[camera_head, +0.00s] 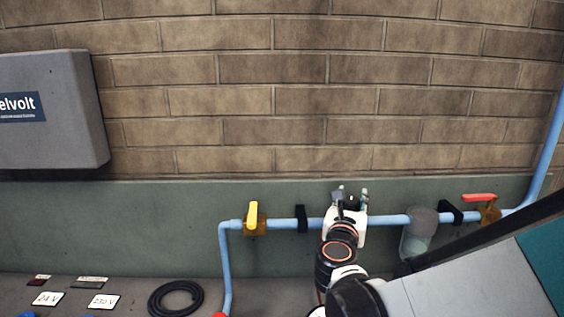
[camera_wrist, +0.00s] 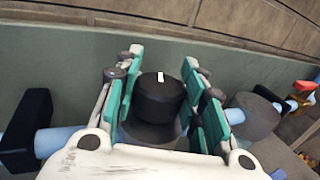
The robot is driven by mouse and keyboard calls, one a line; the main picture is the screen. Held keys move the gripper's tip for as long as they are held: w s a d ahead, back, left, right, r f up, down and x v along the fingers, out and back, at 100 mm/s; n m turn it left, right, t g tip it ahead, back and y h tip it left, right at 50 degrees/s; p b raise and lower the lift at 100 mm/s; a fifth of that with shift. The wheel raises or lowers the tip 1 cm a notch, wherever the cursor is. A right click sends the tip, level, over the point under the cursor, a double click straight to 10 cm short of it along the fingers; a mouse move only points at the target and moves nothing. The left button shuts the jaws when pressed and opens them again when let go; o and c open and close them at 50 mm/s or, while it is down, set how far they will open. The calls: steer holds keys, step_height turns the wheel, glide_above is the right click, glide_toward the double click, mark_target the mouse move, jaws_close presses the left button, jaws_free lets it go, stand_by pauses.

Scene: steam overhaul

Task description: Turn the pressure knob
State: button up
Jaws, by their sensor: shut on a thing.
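The pressure knob (camera_wrist: 160,98) is a black round cap with a white mark on its top, in the middle of the wrist view. My gripper (camera_wrist: 161,88) has its teal-padded fingers on both sides of the knob and is shut on it. In the head view my gripper (camera_head: 350,198) is at the blue pipe (camera_head: 389,220), between a black clamp and a clear grey bowl.
A yellow-handled valve (camera_head: 253,216) is on the pipe to the left and a red-handled valve (camera_head: 479,198) to the right. The grey bowl (camera_head: 418,232) hangs close to the right of my gripper. A black hose coil (camera_head: 176,298) and several label plates lie on the surface at lower left.

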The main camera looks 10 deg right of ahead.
steer(key=n+t+y, duration=0.1)
steer(key=n+y, duration=0.1)
steer(key=y, duration=0.1)
steer(key=s+n+t+y, duration=0.1)
steer(key=n+y, duration=0.1)
steer(key=y, duration=0.1)
steer(key=shift+a+t, duration=0.15)
steer(key=shift+t, duration=0.15)
steer(key=shift+c, duration=0.5)
steer(key=shift+o, duration=0.5)
steer(key=n+y, duration=0.2)
steer(key=y, duration=0.1)
steer(key=n+y, duration=0.1)
steer(key=y, duration=0.1)
steer(key=shift+w+f+n, duration=0.15)
steer(key=shift+w+n, duration=0.15)
steer(key=shift+s+f+n+g+y+b, duration=0.15)
steer(key=shift+n+g+y, duration=0.1)
steer(key=shift+n+y, duration=0.95)
steer(key=shift+w+r+n+g+y+b, duration=0.2)
steer(key=shift+n+y, duration=0.4)
steer(key=shift+y, duration=1.1)
steer(key=shift+g+y, duration=0.25)
steer(key=shift+y, duration=0.05)
